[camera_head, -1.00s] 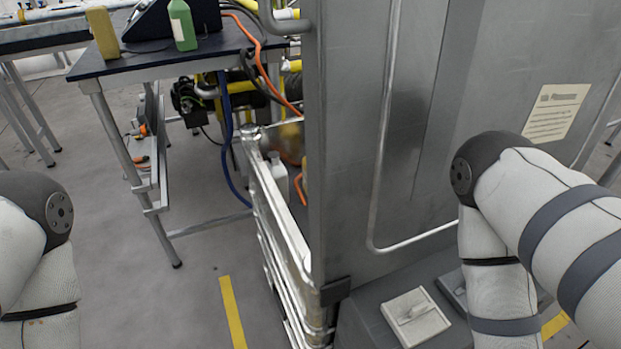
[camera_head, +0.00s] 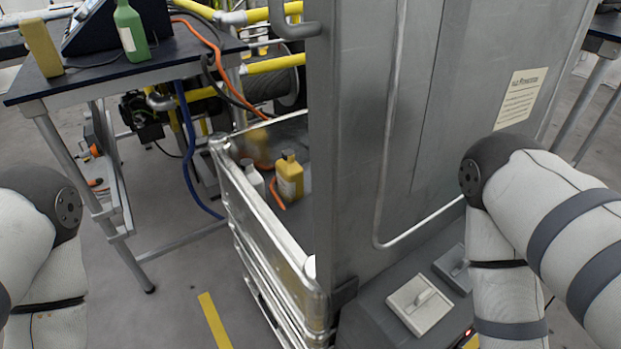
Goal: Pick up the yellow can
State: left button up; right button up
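A yellow can (camera_head: 289,178) with a pale label and a dark cap stands inside a metal-walled cart (camera_head: 262,205), behind the tall grey panel. An orange curved object (camera_head: 276,193) and a white bottle (camera_head: 253,177) are to its left in the cart. My left and right arms show at the left and right edges of the head view, well away from the can. Neither gripper is in view.
A tall grey metal panel (camera_head: 352,130) stands right of the can and fills the middle. A dark-topped table (camera_head: 95,82) with a green bottle (camera_head: 130,32) and a yellow block (camera_head: 41,48) is at upper left. Open floor (camera_head: 180,285) lies left of the cart.

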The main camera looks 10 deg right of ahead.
aim_at(289, 173)
jog(key=i+j+z, duration=0.1)
jog(key=z, duration=0.25)
jog(key=i+j+z, duration=0.1)
jog(key=j+z, duration=0.25)
jog(key=i+j+z, duration=0.1)
jog(key=z, duration=0.2)
